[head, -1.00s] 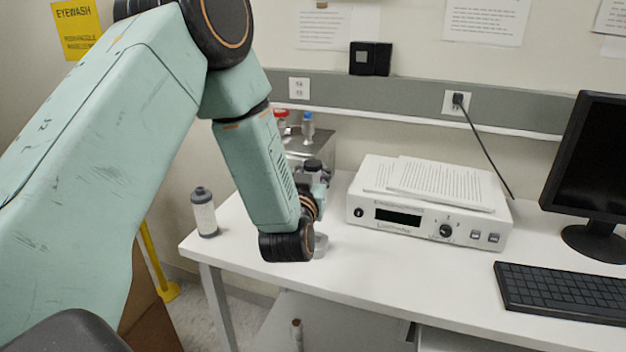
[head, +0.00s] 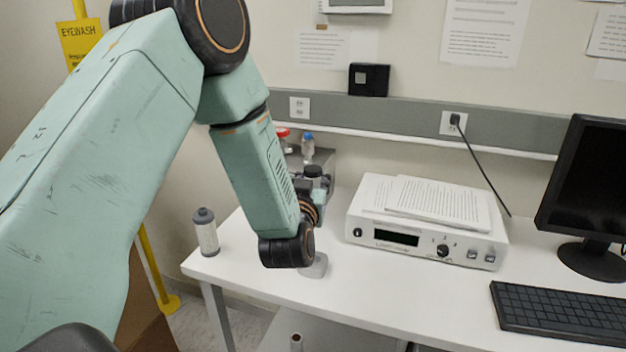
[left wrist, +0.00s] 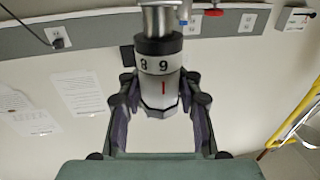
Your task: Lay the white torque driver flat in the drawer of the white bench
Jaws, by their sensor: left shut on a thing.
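The white torque driver (left wrist: 158,65) shows in the left wrist view, with a black ring, the digits 8 and 9, a red mark and a metal end toward the picture's top. My left gripper (left wrist: 162,88) is shut on its white body, a finger on each side. In the head view my black wrist hides most of this gripper and the driver, above the left part of the white bench (head: 400,290). The drawer does not show clearly; the front under the bench top is cut off by the lower edge. My right gripper is not in view.
A white instrument (head: 425,235) with papers stands right of my wrist. A keyboard (head: 560,312) and monitor (head: 590,195) are further right. A grey-capped bottle (head: 206,235) stands at the left edge. A metal box (head: 318,160) is behind my gripper.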

